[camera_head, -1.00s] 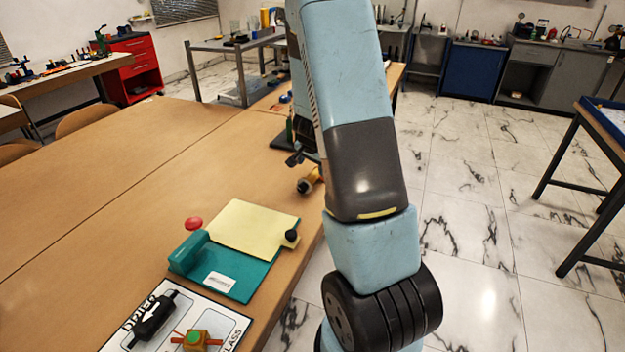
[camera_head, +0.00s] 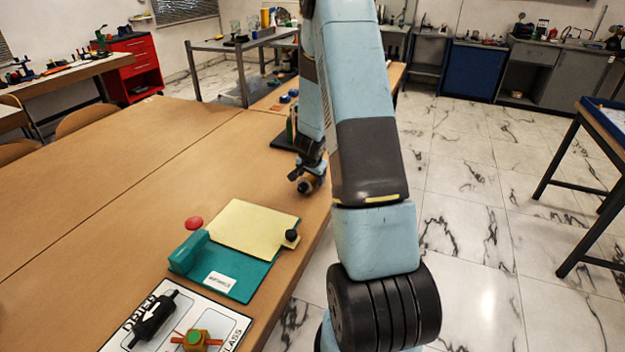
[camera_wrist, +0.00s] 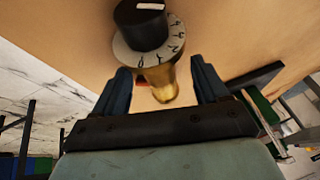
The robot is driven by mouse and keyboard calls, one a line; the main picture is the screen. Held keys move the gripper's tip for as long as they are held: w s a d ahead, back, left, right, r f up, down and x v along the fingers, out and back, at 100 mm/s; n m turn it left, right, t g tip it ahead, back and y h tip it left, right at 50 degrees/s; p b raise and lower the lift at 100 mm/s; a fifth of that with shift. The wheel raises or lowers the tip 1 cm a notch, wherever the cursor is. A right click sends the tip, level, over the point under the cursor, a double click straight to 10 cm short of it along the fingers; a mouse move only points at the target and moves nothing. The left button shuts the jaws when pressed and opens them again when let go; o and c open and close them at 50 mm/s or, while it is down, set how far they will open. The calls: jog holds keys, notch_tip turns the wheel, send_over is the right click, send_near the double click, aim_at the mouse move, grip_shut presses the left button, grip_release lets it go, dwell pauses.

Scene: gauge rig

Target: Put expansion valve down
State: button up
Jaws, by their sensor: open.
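The likely expansion valve, a brass body with a black knob and a numbered white dial, is at the table's right edge in the head view (camera_head: 305,187). In the wrist view its brass body (camera_wrist: 161,82) lies between my two spread fingers, with the knob and dial beyond the fingertips. My gripper (camera_wrist: 164,72) is open around the brass body, and I cannot tell whether either finger touches it. In the head view my gripper (camera_head: 309,168) is at the valve, partly hidden by my arm. The valve appears to be at the tabletop, but its contact is unclear.
The wooden table (camera_head: 110,185) has wide clear room to the left. A teal clipboard-like fixture (camera_head: 232,275) with a yellow sheet and red knob is nearer. A labelled board (camera_head: 222,318) holds a black cylinder (camera_head: 153,318) and an orange-green fitting (camera_head: 196,341).

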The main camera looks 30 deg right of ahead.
jog(key=shift+w+f, duration=0.1)
jog(key=shift+f, duration=0.2)
jog(key=c, duration=1.3)
grip_shut()
jog(key=shift+r, duration=0.2)
